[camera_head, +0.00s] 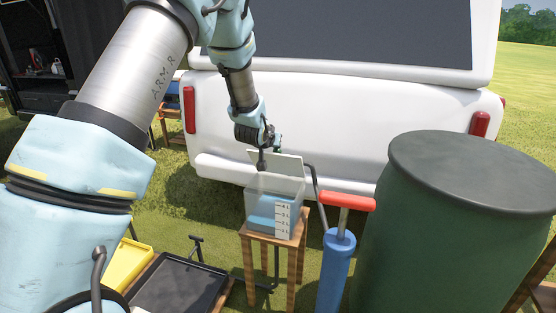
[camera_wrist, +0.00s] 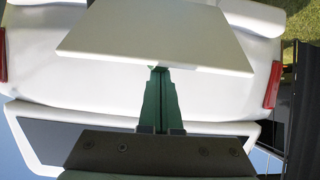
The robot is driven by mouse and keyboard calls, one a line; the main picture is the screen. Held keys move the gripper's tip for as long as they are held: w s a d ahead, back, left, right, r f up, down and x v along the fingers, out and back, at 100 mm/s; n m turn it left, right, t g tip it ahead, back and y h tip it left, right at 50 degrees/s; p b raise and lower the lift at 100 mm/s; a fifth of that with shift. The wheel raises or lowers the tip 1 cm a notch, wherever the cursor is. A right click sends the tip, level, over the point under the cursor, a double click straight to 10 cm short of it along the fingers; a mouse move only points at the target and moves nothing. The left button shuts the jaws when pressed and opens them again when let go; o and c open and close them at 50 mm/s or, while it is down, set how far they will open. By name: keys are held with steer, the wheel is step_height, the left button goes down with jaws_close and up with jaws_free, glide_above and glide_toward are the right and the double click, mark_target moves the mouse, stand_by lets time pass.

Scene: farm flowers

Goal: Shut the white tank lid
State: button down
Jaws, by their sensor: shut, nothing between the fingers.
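The clear tank (camera_head: 262,213) stands on a small wooden stool, with blue liquid and a white level scale on its front. Its white lid (camera_head: 289,166) is open, raised at the back of the tank. In the wrist view my gripper's green fingers (camera_wrist: 158,72) are together and empty. Their tips are at the near edge of the white lid (camera_wrist: 155,38); I cannot tell whether they touch it. The lid's hinge is hidden.
A blue pump (camera_head: 336,265) with a red handle and a large green barrel (camera_head: 440,240) stand right of the stool (camera_head: 248,265). A white vehicle (camera_head: 340,120) is behind. A black tray (camera_head: 180,285) and a yellow container (camera_head: 127,263) lie left, with grass around.

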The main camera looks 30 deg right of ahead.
mark_target(272, 156)
steer(key=s+a+f+t+h+b, duration=0.1)
steer(key=b, duration=0.2)
steer(key=s+a+f+b, duration=0.1)
steer(key=b, duration=0.3)
steer(key=shift+f+t+h, duration=0.3)
steer(key=shift+t+h, duration=0.1)
steer(key=s+a+f+t+h+b, duration=0.1)
steer(key=b, duration=0.6)
steer(key=shift+s+a+f+t+h, duration=0.25)
steer(key=shift+s+f+t+h, duration=0.05)
steer(key=shift+s+f, duration=0.1)
steer(key=s+a+f+t+h+b, duration=0.3)
steer(key=f+t+b, duration=0.1)
steer(key=b, duration=1.5)
steer(key=shift+f, duration=0.9)
